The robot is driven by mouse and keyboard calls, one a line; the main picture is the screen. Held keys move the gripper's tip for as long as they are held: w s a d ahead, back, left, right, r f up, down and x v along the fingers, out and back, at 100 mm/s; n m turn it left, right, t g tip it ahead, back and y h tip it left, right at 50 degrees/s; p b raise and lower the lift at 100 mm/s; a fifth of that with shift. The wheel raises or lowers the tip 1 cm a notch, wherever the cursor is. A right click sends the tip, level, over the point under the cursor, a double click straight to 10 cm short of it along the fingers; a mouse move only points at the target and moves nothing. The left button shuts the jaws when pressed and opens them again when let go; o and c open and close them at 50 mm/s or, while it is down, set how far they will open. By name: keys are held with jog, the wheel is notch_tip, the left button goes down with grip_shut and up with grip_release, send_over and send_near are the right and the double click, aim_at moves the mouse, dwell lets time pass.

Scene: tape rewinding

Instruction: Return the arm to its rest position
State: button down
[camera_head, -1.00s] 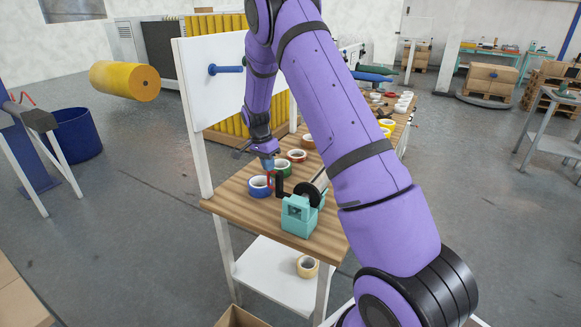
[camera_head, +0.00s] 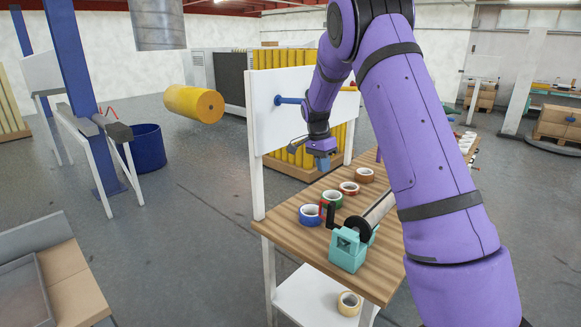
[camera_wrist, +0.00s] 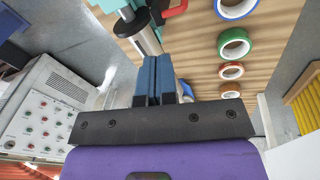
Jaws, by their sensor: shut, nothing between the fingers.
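My purple arm reaches from the right side of the head view over the wooden table (camera_head: 287,235). My gripper (camera_head: 322,163) hangs above the table, beside the white upright panel. In the wrist view my gripper's blue fingers (camera_wrist: 157,72) are pressed together with nothing between them. Below it on the table are a blue tape roll (camera_head: 310,215), a green tape roll (camera_head: 332,197), a red tape roll (camera_head: 349,188) and a brown tape roll (camera_head: 365,174). The teal winding device (camera_head: 348,250) with its roller stands at the front of the table.
The white panel (camera_head: 270,130) with a blue peg (camera_head: 289,100) stands along the table's left side. A beige tape roll (camera_head: 348,304) lies on the white lower shelf (camera_head: 305,298). A blue bin (camera_head: 147,150) and a yellow roll (camera_head: 190,103) are farther left. The table's front left corner is bare.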

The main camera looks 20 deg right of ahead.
jog(key=shift+r, duration=0.1)
jog(key=s+a+r+n+t+y, duration=0.15)
jog(key=s+a+r+n, duration=0.3)
jog(key=s+r, duration=0.45)
jog(key=s+a+r+n+t, duration=0.25)
jog(key=s+a+r, duration=0.25)
jog(key=s+r, duration=0.35)
jog(key=s+a+n+t, duration=0.1)
jog(key=s+a+n, duration=0.2)
jog(key=s, duration=0.8)
jog(key=s+a+r+n+t, duration=0.1)
jog(key=s+a+n, duration=0.2)
jog(key=s, duration=0.8)
jog(key=n, duration=0.2)
jog(key=shift+s+a+r+n+t, duration=0.15)
jog(key=shift+s+a+n+t, duration=0.2)
jog(key=shift+n+t, duration=0.05)
jog(key=shift+d, duration=0.15)
